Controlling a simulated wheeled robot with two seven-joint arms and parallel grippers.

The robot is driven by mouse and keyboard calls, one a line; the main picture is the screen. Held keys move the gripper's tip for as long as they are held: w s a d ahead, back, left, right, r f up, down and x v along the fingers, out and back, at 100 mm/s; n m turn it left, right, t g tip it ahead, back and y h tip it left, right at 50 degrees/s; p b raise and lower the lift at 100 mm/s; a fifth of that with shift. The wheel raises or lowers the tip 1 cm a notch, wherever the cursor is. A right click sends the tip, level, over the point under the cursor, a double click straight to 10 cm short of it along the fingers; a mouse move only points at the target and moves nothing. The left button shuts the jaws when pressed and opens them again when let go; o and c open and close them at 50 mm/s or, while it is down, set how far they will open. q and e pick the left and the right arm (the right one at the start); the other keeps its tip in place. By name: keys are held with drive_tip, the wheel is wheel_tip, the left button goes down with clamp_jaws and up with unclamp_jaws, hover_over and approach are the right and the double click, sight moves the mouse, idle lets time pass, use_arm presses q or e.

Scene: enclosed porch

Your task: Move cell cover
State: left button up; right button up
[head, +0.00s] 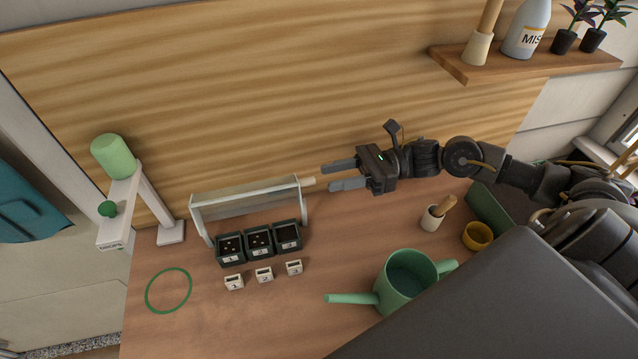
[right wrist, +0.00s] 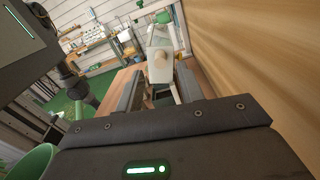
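A clear, pale cover (head: 245,203) stands behind three dark seed cells (head: 259,243), between white end panels. A light wooden knob (head: 308,182) sticks out from its right end. My right gripper (head: 326,178) is open, with its fingers pointing left at the knob and their tips just right of it. In the right wrist view the cover's end (right wrist: 160,40) and the knob (right wrist: 159,76) show ahead, lined up between the open fingers (right wrist: 160,82). Nothing appears gripped. My left gripper is not in view.
Three small numbered blocks (head: 264,274) stand before the cells. A green ring (head: 169,290) marks the table at left, near a white stand with a green cylinder (head: 114,157). A green watering can (head: 405,280), a cream cup (head: 432,218) and a yellow pot (head: 477,236) stand at right.

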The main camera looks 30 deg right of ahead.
drive_tip(key=shift+b+v, duration=0.65)
drive_tip(key=shift+v, duration=2.3)
